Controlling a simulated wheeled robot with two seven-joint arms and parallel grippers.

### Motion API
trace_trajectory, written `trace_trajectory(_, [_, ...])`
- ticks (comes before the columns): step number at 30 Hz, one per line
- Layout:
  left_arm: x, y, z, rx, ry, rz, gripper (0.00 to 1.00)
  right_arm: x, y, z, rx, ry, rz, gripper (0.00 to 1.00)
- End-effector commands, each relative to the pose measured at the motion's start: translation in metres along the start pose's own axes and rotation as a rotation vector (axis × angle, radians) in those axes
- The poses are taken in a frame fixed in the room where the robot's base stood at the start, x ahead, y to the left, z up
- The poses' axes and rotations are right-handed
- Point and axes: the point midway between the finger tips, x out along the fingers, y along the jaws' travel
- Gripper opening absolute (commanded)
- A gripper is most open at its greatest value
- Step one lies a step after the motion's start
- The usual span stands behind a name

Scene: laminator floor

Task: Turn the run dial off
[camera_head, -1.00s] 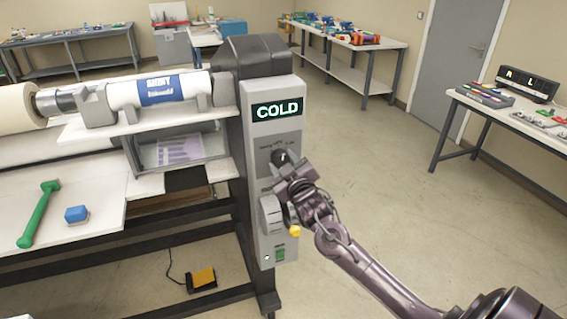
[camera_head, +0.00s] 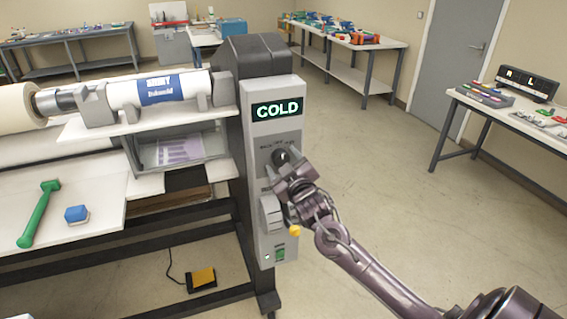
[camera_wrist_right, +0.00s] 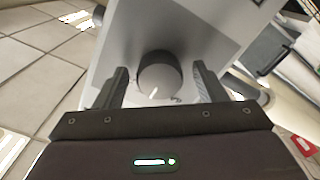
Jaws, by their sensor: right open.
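The run dial (camera_head: 280,156) is a dark round knob on the grey control panel (camera_head: 262,134), below the green "COLD" display (camera_head: 277,109). In the right wrist view the dial (camera_wrist_right: 158,76) shows a short light pointer mark near its lower edge. My right gripper (camera_head: 283,170) is at the dial in the head view, hiding the panel just below it. In the wrist view my right gripper (camera_wrist_right: 160,84) is open, with one finger on each side of the dial and a gap visible on both sides. My left gripper is not in view.
A grey lever-like part (camera_head: 270,212) and a yellow knob (camera_head: 295,231) sit lower on the panel near my right arm. The laminator's shelf (camera_head: 70,200) holds a green hammer-shaped tool (camera_head: 40,212) and a blue block (camera_head: 76,214). Open floor lies to the right.

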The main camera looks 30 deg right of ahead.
Motion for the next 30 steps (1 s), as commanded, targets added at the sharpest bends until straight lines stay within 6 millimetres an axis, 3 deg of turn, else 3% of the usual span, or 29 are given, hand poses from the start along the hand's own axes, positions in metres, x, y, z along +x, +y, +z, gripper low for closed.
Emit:
trace_trajectory(5, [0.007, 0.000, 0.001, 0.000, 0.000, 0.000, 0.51, -0.013, -0.002, 0.003, 0.000, 0.000, -0.001, 0.65])
trace_trajectory(16, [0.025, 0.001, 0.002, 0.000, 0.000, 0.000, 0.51, -0.070, -0.002, 0.003, 0.000, -0.001, -0.001, 0.65])
trace_trajectory(30, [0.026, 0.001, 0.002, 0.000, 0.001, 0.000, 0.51, -0.078, 0.000, 0.000, 0.000, -0.001, 0.000, 0.65])
